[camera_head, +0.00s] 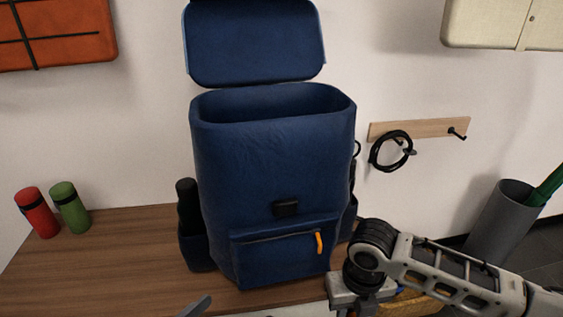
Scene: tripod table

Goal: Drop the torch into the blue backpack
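The blue backpack (265,190) stands upright on the wooden table, with its lid (255,42) raised behind and its top mouth open. I cannot make out the torch for certain. A black cylinder (187,200) sticks up from the backpack's left side pocket; I cannot tell what it is. My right gripper (352,293) is low at the front right of the backpack, pointing down, its fingers cut off by the bottom edge. At the bottom edge, left of centre, only a grey tip, seemingly of my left gripper (196,307), shows.
Red (37,212) and green (70,207) cylinders stand on the table (110,265) at left. A wall rail (420,129) holds a coiled black cable (391,151). A grey bin (500,220) stands at right. A yellow-orange thing (412,304) is partly hidden under my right arm.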

